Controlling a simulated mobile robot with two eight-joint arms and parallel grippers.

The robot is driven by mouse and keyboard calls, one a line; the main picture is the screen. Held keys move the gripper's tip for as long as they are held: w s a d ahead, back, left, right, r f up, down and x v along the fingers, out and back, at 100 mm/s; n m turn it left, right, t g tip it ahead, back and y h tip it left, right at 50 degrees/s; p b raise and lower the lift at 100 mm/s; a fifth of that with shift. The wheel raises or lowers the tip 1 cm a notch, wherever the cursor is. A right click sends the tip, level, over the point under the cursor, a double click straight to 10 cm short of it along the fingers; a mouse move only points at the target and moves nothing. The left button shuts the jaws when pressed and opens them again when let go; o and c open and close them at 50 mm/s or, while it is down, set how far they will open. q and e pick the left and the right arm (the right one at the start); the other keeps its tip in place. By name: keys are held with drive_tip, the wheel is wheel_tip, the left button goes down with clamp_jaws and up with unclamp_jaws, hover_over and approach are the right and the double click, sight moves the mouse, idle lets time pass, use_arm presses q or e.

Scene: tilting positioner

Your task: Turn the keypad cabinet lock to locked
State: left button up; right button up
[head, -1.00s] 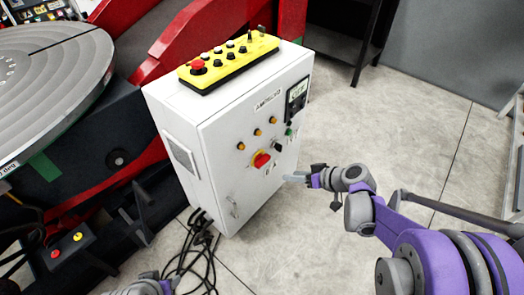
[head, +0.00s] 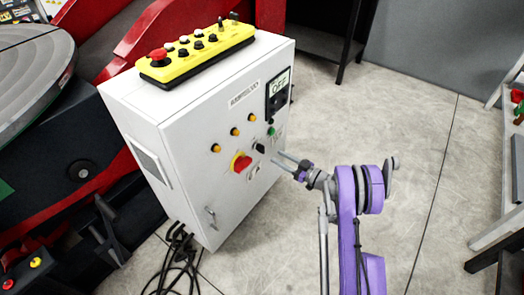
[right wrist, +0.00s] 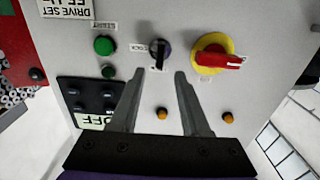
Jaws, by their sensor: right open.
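The white cabinet (head: 190,125) stands in the middle of the head view. On its front is a small black rotary knob (head: 260,148), which also shows in the right wrist view (right wrist: 160,52) with a light pointer line and a small label beside it that seems to read LOCK. A dark keypad (right wrist: 90,98) with an OFF display sits near it. My right gripper (head: 284,161) is open in front of the cabinet. In the right wrist view its fingertips (right wrist: 160,72) are spread on either side below the knob, apparently not touching it. My left gripper is out of view.
A red and yellow rotary switch (right wrist: 214,55) sits beside the knob, and a green button (right wrist: 104,45) is on its other side. Orange lamps (head: 235,132) are on the front. A yellow control box (head: 197,52) lies on top. Open floor (head: 400,130) is to the right.

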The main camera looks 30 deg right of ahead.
sight(264, 150)
drive_tip(key=x, duration=0.7)
drive_tip(key=shift+w+a+b, duration=0.1)
drive_tip(key=shift+w+b, duration=0.2)
drive_tip(key=shift+b, duration=0.05)
clamp_jaws()
